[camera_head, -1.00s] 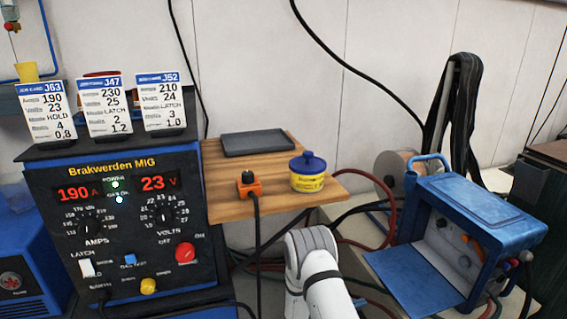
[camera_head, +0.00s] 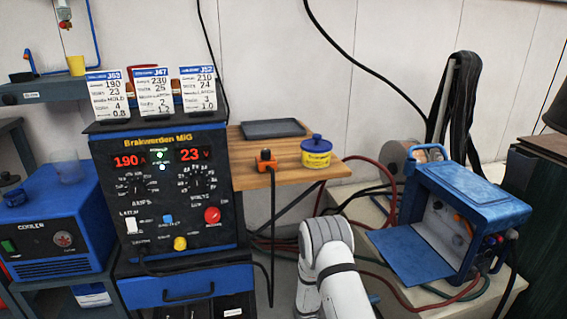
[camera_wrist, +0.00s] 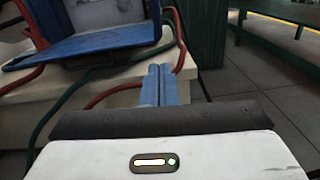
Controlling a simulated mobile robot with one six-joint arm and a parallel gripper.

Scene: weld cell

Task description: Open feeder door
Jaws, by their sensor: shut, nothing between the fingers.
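The blue wire feeder (camera_head: 470,198) stands on a pale bench at the right in the head view. Its door (camera_head: 418,257) is folded down and lies open toward the front left, with the inside of the box exposed. In the wrist view the door (camera_wrist: 108,40) shows at the upper left as a blue panel. My gripper (camera_wrist: 160,70) is shut and empty, its two blue fingers together, a little to the right of and below the door in that view, apart from it. In the head view my arm rises at the bottom centre and its gripper is hidden.
Red and green hoses (camera_wrist: 112,94) run around the bench beside my fingers. A welding power source (camera_head: 170,190) with three cards stands at the left. A wooden shelf (camera_head: 255,180) holds a tray and a yellow tub (camera_head: 316,155). Open floor (camera_wrist: 265,85) lies right in the wrist view.

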